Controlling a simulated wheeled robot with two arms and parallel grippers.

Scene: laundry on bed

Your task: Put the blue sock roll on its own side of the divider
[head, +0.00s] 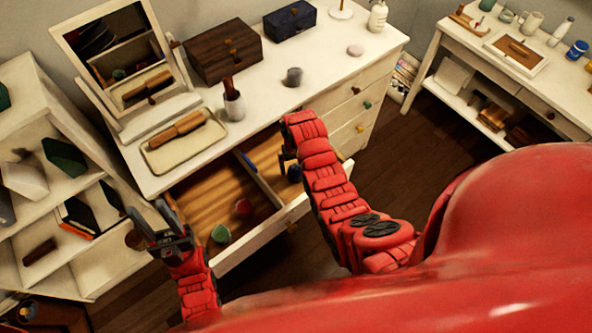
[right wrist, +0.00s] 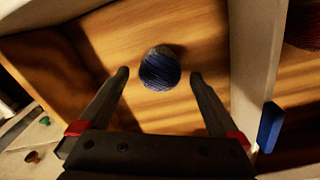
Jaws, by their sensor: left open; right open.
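The blue sock roll (head: 294,173) lies in the right compartment of the open drawer (head: 262,240). It shows whole in the right wrist view (right wrist: 160,70), on the wooden drawer floor. My right gripper (head: 286,158) is open above it; in the wrist view its fingertips (right wrist: 159,74) appear on either side of the roll, with no visible contact. The pale divider (head: 266,186) bears a blue tab (head: 249,163) on its left side in the head view. A red roll (head: 243,207) and a green roll (head: 221,233) lie in the left compartment. My left gripper (head: 147,209) is open and empty, left of the drawer.
The white dresser top (head: 300,110) above the drawer holds a tray (head: 184,142), a cup with brushes (head: 234,106), a grey cylinder (head: 294,77) and boxes. White shelves (head: 100,270) stand close to my left gripper. The left compartment has bare floor toward the back.

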